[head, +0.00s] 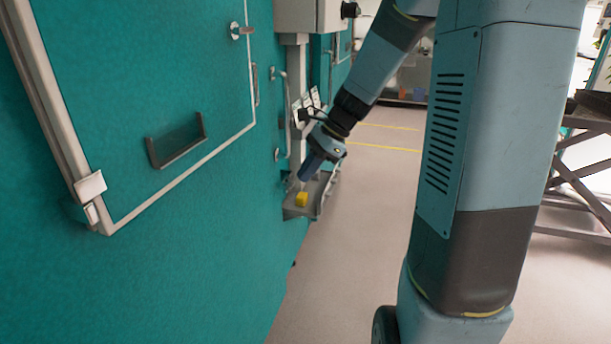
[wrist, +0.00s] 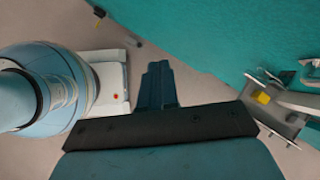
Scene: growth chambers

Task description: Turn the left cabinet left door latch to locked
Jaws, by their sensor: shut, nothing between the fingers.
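A teal cabinet (head: 170,230) fills the left of the head view. Its near door (head: 150,90) has a pale edge strip and a small silver latch (head: 240,30) near its upper right edge. I cannot tell from the picture whether that latch is locked. My gripper (head: 308,172) is farther along the cabinet front, low and pointing down, apart from the latch. In the wrist view, my gripper (wrist: 157,68) is shut and empty, with bare floor beyond its fingertips. The latch cannot be made out in the wrist view.
A grey tray (head: 297,211) holding a yellow block (head: 301,199) juts from the cabinet front near my gripper. A long vertical handle (head: 288,115) and a grey box (head: 308,15) are beyond the near door. A dark rack (head: 590,150) stands right. The middle floor is clear.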

